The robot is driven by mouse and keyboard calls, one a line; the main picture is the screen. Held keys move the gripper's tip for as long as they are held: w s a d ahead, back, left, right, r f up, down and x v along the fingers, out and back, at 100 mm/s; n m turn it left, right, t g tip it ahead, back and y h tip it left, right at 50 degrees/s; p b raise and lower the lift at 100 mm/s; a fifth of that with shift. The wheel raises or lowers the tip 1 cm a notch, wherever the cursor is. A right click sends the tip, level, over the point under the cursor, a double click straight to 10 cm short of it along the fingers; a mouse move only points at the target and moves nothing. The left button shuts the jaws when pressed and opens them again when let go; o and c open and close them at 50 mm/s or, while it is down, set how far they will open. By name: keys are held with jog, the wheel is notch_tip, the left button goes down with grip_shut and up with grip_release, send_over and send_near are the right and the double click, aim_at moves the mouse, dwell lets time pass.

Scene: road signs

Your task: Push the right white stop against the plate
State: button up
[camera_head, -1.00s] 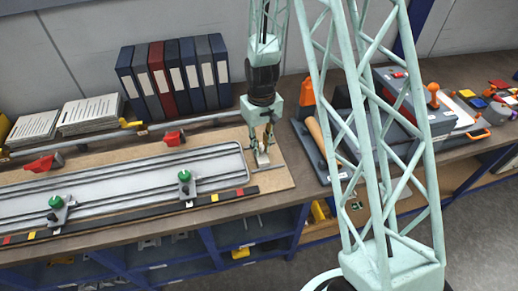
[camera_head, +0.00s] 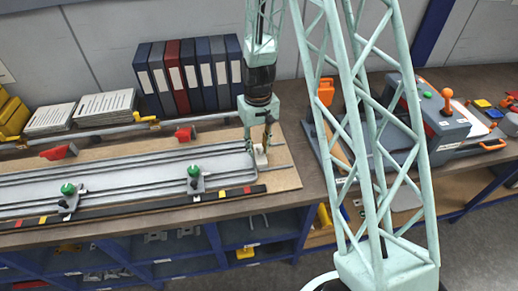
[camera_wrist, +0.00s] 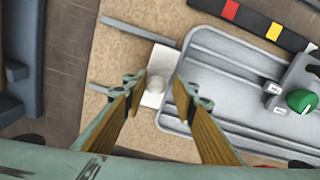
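The white stop (camera_head: 261,156), a small pale block, stands at the right end of the long grey plate (camera_head: 130,176) on a tan board. My gripper (camera_head: 260,147) points down over the stop. Whether a finger touches the knob is unclear.
Binders (camera_head: 190,75) and paper stacks (camera_head: 105,105) stand at the back. A grey machine (camera_head: 430,110) with an orange knob is at the right.

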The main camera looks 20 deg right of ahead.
aim_at(259, 146)
jog(key=shift+o, duration=0.5)
jog(key=shift+d+r, duration=0.1)
jog(key=shift+r, duration=0.05)
jog(key=shift+r, duration=0.15)
notch_tip(259, 146, up, 11)
jog(key=shift+r, duration=0.2)
dwell(0.6)
dwell(0.6)
